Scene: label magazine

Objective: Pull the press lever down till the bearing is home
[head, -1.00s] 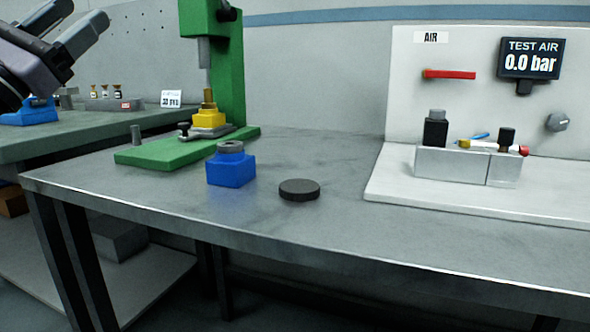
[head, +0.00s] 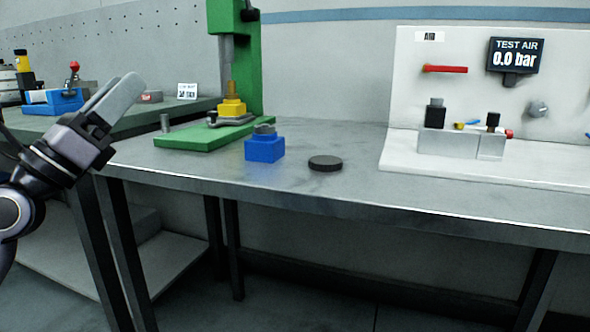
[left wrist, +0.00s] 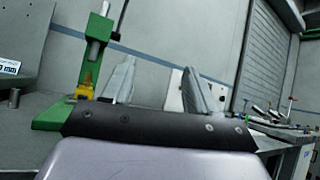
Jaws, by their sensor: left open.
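The green press (head: 240,70) stands at the back of the grey bench, its column top cut off by the frame. A dark knob at its upper right side may belong to the lever; the lever itself is not clearly seen. Under the grey ram (head: 227,50) sits a yellow fixture (head: 231,107) with a brass-coloured part on it. I cannot make out a bearing there. My left gripper (head: 128,92) is open and empty, left of the press and apart from it. My right gripper is not in view.
A blue block (head: 264,150) with a grey ring on top and a dark disc (head: 325,163) stand on the bench. A white air test panel (head: 460,75) reading 0.0 bar is at right. Another bench with a blue vise (head: 55,102) is at left. The bench front (head: 400,195) is clear.

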